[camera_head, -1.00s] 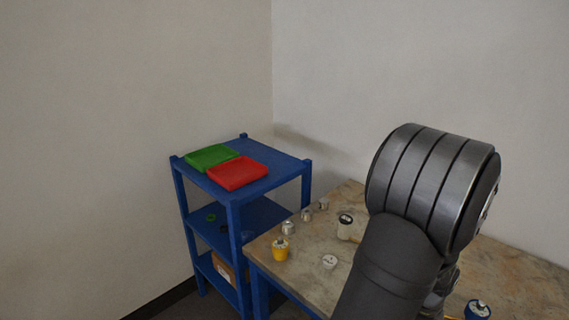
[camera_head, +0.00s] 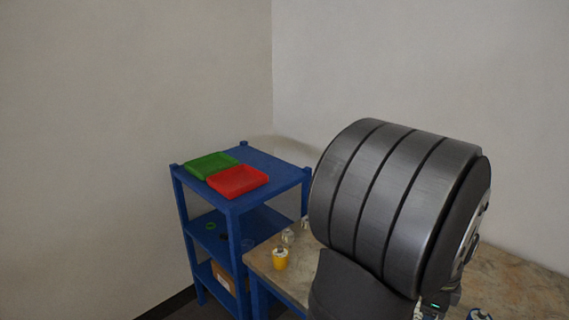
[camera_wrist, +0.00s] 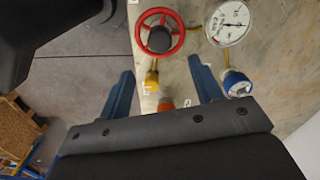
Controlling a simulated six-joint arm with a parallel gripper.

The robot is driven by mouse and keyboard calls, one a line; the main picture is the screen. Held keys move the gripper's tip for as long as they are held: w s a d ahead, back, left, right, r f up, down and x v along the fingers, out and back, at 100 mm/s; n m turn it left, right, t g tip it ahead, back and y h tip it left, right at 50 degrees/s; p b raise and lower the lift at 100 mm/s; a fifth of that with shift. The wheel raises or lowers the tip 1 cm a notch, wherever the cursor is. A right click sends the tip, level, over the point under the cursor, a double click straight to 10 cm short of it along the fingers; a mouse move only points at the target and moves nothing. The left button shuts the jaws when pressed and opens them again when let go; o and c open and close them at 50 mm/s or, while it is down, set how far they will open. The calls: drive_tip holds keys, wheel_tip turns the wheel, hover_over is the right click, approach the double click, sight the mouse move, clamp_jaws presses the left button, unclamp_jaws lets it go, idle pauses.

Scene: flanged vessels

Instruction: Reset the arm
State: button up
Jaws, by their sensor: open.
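My gripper (camera_wrist: 160,66) shows in the wrist view as two blue fingers spread apart, with no object held between them. It is above the table edge, near a red handwheel (camera_wrist: 171,50) and an orange fitting (camera_wrist: 166,104). In the head view my large grey arm joint fills the right half and hides much of the table; the gripper fingers cannot be seen there.
A blue shelf (camera_head: 270,178) carries a green tray (camera_head: 207,163) and a red tray (camera_head: 238,181). A yellow vessel (camera_head: 280,260) stands on the table (camera_head: 262,262). A gauge (camera_wrist: 228,22) and a blue-capped vessel (camera_wrist: 237,83) are close to the right finger.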

wheel_tip(320, 180, up, 6)
wheel_tip(320, 180, down, 17)
drive_tip(key=shift+f+n, duration=0.15)
drive_tip(key=shift+n, duration=0.15)
drive_tip(key=n, duration=0.3)
drive_tip(key=shift+n, duration=0.4)
drive_tip(key=n, duration=0.8)
drive_tip(key=shift+n, duration=2.3)
